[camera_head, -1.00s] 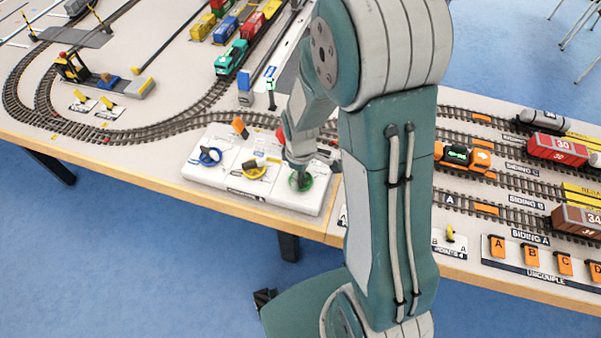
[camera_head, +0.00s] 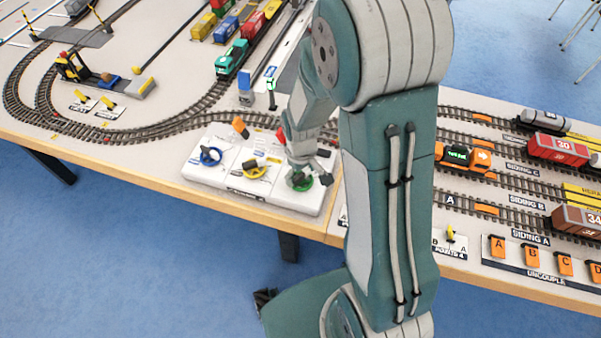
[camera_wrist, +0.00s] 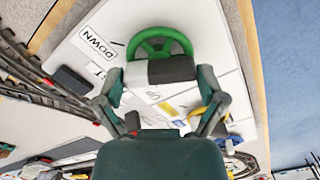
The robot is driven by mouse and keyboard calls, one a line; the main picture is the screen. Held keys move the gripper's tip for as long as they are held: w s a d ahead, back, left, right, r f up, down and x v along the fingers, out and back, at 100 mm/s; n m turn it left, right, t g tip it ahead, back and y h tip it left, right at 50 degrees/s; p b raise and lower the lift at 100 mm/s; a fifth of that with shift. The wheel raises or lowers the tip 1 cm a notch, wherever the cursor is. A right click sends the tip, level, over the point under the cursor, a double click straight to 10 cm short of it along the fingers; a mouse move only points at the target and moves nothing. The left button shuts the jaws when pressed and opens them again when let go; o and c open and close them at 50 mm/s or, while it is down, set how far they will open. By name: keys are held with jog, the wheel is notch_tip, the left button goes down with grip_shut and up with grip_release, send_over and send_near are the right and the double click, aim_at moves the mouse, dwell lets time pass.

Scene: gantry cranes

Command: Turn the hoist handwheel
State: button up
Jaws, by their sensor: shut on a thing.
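A green handwheel (camera_head: 301,184) sits at the right end of a white control panel (camera_head: 238,188) near the table's front edge. In the wrist view the green wheel (camera_wrist: 160,42) shows its rim and spokes, and a "DOWN" label lies left of it. My gripper (camera_wrist: 150,72) is shut on the near part of the rim; its dark and grey pads hide that part. In the head view my gripper (camera_head: 300,175) comes down onto the wheel from above and partly covers it. The "HOIST" wording cannot be read.
A yellow handwheel (camera_head: 255,172) and a blue handwheel (camera_head: 210,156) stand left of the green one on the panel. Track curves behind the panel. A teal locomotive (camera_head: 232,60) stands farther back. Sidings with wagons (camera_head: 555,147) lie to the right.

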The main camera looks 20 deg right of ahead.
aim_at(300, 174)
jog(key=shift+m, duration=2)
jog(key=o, duration=0.8)
notch_tip(300, 174, up, 12)
jog(key=shift+a+f, duration=0.1)
